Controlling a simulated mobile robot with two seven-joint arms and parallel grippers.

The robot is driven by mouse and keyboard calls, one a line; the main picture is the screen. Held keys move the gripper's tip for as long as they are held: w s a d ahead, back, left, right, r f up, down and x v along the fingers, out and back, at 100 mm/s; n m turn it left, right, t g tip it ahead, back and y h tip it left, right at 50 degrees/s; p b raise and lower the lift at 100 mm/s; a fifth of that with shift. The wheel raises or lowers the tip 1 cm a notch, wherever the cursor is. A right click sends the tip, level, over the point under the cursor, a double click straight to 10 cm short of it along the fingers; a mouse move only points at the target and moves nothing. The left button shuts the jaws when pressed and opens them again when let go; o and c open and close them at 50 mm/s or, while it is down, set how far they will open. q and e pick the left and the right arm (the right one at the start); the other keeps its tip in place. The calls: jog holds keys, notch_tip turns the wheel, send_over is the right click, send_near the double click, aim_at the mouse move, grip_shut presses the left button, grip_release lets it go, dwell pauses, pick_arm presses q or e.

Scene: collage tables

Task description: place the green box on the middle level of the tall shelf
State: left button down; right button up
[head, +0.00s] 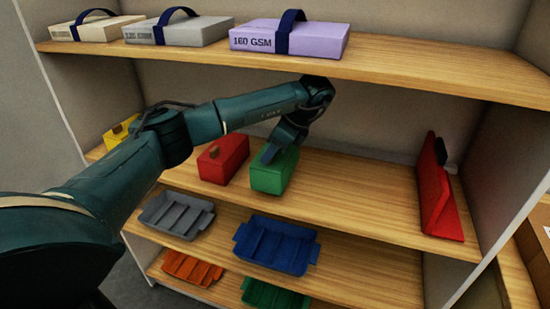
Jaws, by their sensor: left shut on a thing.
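The green box (273,173) is on the middle level of the tall shelf (352,184), just right of a red box. My left gripper (272,152) reaches in from the left and is shut on the green box at its top. The box looks level and seems to touch the board, though a tiny gap cannot be ruled out. The fingertips are partly hidden by the hand. My right gripper is not in view.
The red box (222,160) stands close on the left, a yellow box (121,131) farther left. A red upright object (437,195) stands at the right end. Paper packs (290,38) lie above; grey (177,215) and blue (275,245) trays lie below. Board between green box and red object is clear.

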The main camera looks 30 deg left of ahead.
aim_at(275, 156)
pick_arm(q)
jog(key=shift+w+a+f+b, duration=0.15)
jog(key=shift+w+b, duration=0.35)
jog(key=shift+w, duration=0.65)
jog(key=shift+w+a, duration=0.15)
jog(key=shift+w, duration=0.05)
jog(key=shift+f, duration=0.15)
notch_tip(275, 156, down, 2)
jog(key=shift+f+p, duration=0.15)
jog(key=shift+p, duration=0.35)
jog(key=shift+f, duration=0.3)
jog(key=c, duration=1.1)
grip_release()
jog(key=shift+o, duration=0.2)
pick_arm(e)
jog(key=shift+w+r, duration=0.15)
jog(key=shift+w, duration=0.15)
